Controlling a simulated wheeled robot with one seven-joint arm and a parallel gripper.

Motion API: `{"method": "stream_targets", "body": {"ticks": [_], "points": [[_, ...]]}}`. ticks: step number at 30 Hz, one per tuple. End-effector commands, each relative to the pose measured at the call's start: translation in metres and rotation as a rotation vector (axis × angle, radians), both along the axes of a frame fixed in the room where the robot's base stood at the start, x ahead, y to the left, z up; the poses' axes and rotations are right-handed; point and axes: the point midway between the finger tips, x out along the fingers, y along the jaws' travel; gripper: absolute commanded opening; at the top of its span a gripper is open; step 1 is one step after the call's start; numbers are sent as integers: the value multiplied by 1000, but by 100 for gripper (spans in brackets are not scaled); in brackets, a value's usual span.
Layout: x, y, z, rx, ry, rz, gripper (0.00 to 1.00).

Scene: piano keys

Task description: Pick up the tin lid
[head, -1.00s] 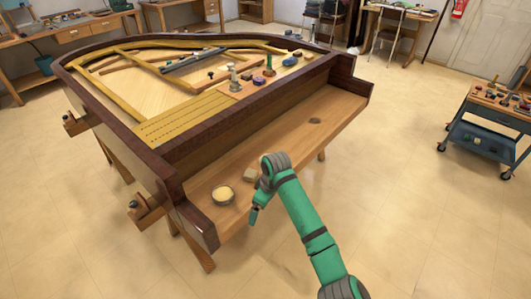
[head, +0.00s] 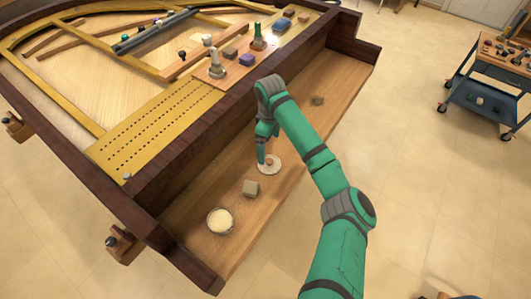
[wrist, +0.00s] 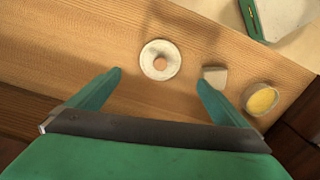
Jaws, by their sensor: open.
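The tin lid (head: 274,169) is a round whitish disc with a small brown knob in its middle. It lies flat on the wooden key shelf of the piano. My gripper (head: 262,160) is over it in the head view and hides part of its far left side. In the wrist view the lid (wrist: 148,69) lies just beyond the fingertips, roughly centred between them. My gripper (wrist: 160,79) is open there, with nothing between its fingers. I cannot tell the exact height of the fingertips above the lid.
A pale block (head: 250,188) and a round tin with yellowish contents (head: 220,221) stand nearer on the same shelf (head: 300,137). A small brown item (head: 317,100) lies at the far end. The dark piano wall (head: 215,122) rises along the shelf's left.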

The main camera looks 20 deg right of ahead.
Motion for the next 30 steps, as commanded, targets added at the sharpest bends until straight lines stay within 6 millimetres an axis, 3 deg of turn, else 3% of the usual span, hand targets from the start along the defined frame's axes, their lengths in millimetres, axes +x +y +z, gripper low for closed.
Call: {"method": "stream_targets", "body": {"ticks": [9,17,24,30], "points": [[-1,0,-43,1,2,-1,99],[-1,0,-60,0,1,0,99],[-3,-1,-93,0,3,-2,99],[-3,-2,-106,1,1,-3,99]]}}
